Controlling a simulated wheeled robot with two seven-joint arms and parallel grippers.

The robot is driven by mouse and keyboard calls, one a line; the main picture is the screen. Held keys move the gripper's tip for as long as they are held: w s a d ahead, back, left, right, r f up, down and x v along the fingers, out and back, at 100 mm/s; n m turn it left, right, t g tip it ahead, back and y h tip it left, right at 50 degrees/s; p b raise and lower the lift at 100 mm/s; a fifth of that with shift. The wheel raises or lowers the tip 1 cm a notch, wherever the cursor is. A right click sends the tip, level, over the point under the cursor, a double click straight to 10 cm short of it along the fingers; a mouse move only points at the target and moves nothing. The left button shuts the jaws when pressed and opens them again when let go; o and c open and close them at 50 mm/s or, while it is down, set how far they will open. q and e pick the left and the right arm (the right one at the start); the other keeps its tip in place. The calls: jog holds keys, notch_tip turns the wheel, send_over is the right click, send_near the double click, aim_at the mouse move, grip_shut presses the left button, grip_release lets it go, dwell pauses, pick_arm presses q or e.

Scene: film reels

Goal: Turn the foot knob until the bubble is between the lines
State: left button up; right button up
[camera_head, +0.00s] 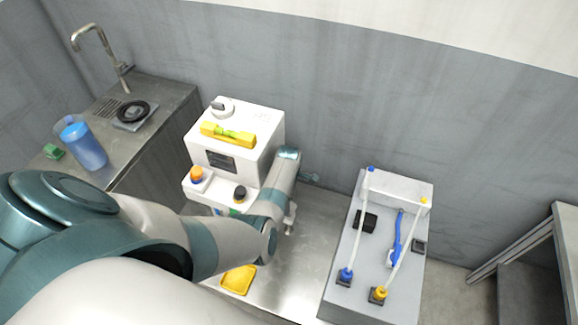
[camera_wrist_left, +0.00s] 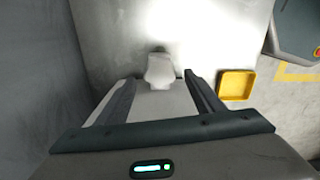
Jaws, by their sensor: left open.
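A white machine (camera_head: 255,130) stands on the metal table and carries a yellow spirit level (camera_head: 228,135) on top. The vial is yellow-green, and the bubble and lines are too small to tell. My left arm reaches across the machine's front and right side, hiding its lower part. My left gripper (camera_wrist_left: 159,77) is open, with its fingers apart on either side of a pale, knob-like piece (camera_wrist_left: 160,66). I cannot tell if the fingers touch it. My left gripper is not clearly visible in the head view. My right gripper is not in view.
A yellow tray (camera_head: 238,279) lies on the table near my left arm, and also shows in the wrist view (camera_wrist_left: 236,84). A grey unit with tubes (camera_head: 343,300) stands at the right. A sink counter (camera_head: 160,100) with a blue jug (camera_head: 85,145) is at the left.

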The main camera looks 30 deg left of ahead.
pick_arm(q)
jog(key=shift+f, duration=1.3)
jog(key=shift+c, duration=0.3)
jog(key=c, duration=1)
